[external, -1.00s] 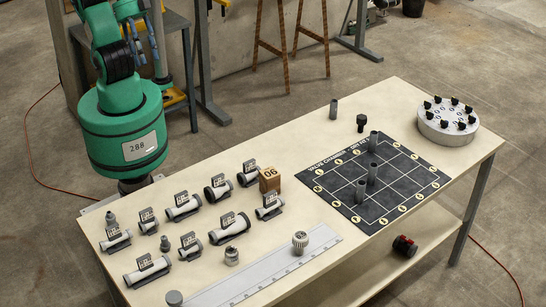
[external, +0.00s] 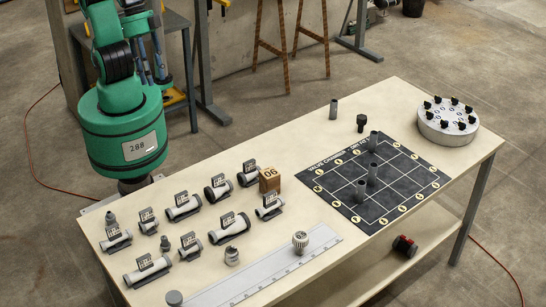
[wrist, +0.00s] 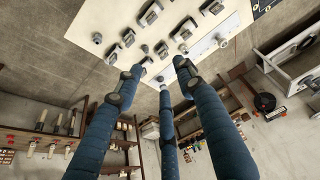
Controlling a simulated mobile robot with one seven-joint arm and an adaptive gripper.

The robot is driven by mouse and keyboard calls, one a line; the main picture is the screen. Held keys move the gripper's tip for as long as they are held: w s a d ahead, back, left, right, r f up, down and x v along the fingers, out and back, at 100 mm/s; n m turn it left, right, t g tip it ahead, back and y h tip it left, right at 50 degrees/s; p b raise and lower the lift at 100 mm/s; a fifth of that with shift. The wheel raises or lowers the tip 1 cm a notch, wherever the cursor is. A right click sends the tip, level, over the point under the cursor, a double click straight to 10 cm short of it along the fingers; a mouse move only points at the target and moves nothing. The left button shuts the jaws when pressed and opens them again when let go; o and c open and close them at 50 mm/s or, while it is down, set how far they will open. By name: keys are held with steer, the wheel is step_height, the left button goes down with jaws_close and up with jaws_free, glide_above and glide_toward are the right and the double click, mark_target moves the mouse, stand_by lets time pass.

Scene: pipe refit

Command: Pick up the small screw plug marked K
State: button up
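No letter K can be read, so I cannot tell which piece is the plug marked K. Small grey plug-like pieces stand on the bench: one at the left end (external: 109,219), one between the pipe pieces (external: 164,243), and one before them (external: 231,256). A ribbed pale cap (external: 300,242) stands on the grey ruled strip. A dark plug-like piece (external: 361,122) stands behind the black mat. My gripper (wrist: 162,70) has blue fingers spread apart with nothing between them, well away from the bench top.
Several pipe pieces with tags (external: 183,207) crowd the bench's left half, beside a wooden block marked 06 (external: 270,180). The black gridded mat (external: 330,187) holds upright tubes. A round grey stand with black knobs (external: 447,139) is far right. A red-and-black item (external: 404,246) lies on the lower shelf.

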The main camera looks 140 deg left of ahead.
steer(key=w+d+f+g, duration=0.1)
steer(key=w+d+f, duration=0.2)
steer(key=w+f, duration=0.45)
steer(key=g, duration=0.3)
glide_above(164, 238)
step_height(164, 238, down, 22)
steer(key=shift+f, duration=0.15)
step_height(164, 238, down, 8)
steer(key=shift+f+b, duration=0.15)
steer(key=shift+b, duration=0.45)
steer(key=shift+f, duration=0.1)
